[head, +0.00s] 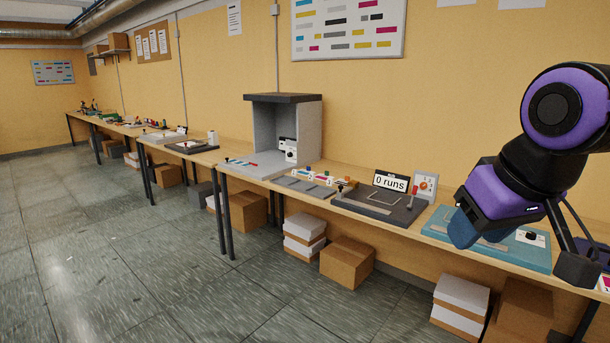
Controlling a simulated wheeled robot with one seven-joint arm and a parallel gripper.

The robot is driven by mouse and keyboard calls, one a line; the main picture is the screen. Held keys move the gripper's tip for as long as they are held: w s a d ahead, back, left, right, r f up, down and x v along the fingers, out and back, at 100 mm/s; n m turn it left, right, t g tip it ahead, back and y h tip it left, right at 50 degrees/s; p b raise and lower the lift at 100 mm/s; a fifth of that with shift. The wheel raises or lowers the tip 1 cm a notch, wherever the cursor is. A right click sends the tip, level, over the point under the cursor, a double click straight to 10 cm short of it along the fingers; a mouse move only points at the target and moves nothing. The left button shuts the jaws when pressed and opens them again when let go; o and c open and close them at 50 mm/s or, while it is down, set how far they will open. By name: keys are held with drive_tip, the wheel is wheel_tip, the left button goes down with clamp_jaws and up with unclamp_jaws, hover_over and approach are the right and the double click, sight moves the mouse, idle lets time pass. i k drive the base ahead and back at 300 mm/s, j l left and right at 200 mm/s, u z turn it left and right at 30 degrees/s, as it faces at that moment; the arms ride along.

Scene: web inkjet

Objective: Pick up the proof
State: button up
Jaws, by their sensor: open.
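I cannot tell for certain which thing is the proof. A white piece with a dark part (533,237) lies on the teal board (515,258) at the right of the bench. A small white and pink piece (605,282) shows at the right picture edge, partly cut off. My gripper (520,250) hangs from the purple and black arm at the right, in front of the teal board. Its two fingers are wide apart, with nothing seen between them. The gripper and arm hide part of the board and the bench behind.
A long wooden bench (407,237) runs along the yellow wall. It carries a dark tray with a "0 runs" sign (390,183), and a grey open booth (262,140). Cardboard boxes (347,262) and paper stacks (304,226) stand beneath. The floor (130,240) at left is clear.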

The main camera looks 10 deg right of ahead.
sight(302, 172)
drive_tip(key=i+j+u, duration=0.1)
drive_tip(key=i+u, duration=0.4)
drive_tip(key=i, duration=0.35)
drive_tip(key=i+l+u, duration=0.1)
drive_tip(key=i+u, duration=0.15)
drive_tip(key=i, duration=2.95)
drive_tip(key=i+z, duration=0.4)
drive_tip(key=i+j+z, duration=0.1)
drive_tip(key=i+z, duration=0.25)
drive_tip(key=i+l+z, duration=0.1)
drive_tip(key=z, duration=0.35)
drive_tip(key=i+z, duration=0.2)
drive_tip(key=z, duration=0.25)
drive_tip(key=i+z, duration=0.15)
drive_tip(key=z, duration=0.25)
drive_tip(key=i+j+z, duration=0.1)
drive_tip(key=z, duration=0.35)
drive_tip(key=i, duration=0.05)
